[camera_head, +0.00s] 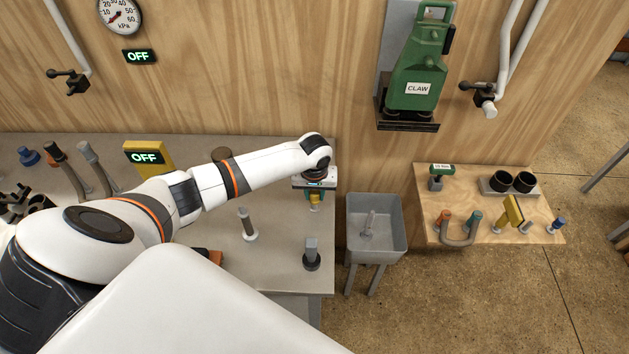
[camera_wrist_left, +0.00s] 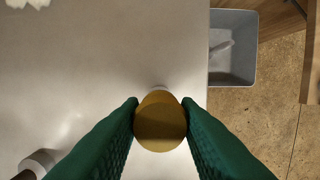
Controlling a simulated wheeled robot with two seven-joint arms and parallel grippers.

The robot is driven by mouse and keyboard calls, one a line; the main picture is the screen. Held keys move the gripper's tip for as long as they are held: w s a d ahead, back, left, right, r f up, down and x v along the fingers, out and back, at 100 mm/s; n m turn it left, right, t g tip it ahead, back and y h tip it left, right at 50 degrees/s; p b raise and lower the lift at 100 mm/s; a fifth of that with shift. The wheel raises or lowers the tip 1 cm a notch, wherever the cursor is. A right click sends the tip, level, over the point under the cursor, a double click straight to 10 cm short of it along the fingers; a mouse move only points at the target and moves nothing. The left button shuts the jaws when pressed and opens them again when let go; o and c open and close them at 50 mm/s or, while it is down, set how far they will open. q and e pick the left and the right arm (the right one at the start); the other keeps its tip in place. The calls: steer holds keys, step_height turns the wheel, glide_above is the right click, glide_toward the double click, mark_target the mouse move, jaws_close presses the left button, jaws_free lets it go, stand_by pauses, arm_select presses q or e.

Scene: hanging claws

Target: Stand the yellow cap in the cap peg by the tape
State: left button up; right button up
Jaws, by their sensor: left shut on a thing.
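The yellow cap (camera_head: 315,200) is at the back right of the grey bench, between the fingers of my left gripper (camera_head: 315,190). In the left wrist view its round yellow-brown top (camera_wrist_left: 160,122) sits between the two green fingertips, which touch it on both sides. A small pale piece shows just beyond the cap; I cannot tell whether it is a peg or base. A grey upright peg with a white base (camera_head: 248,226) stands on the bench to the left, and a grey one with a black base (camera_head: 311,257) stands nearer. I cannot identify the tape surely. My right gripper is not seen.
A grey bin (camera_head: 376,254) stands right of the bench with a grey piece inside. A wooden shelf (camera_head: 455,200) further right holds two black cups and several small tools. A green claw unit (camera_head: 418,75) hangs on the wall. A yellow OFF display (camera_head: 146,158) stands at the bench's back.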

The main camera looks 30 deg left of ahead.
arm_select(q)
steer(key=shift+f, duration=0.45)
steer(key=o, duration=1)
steer(key=shift+r, duration=0.2)
step_height(320, 180, up, 12)
steer(key=s+b, duration=0.1)
steer(key=shift+s+d+f+b, duration=0.15)
steer(key=shift+d+b, duration=0.2)
steer(key=shift+b, duration=0.05)
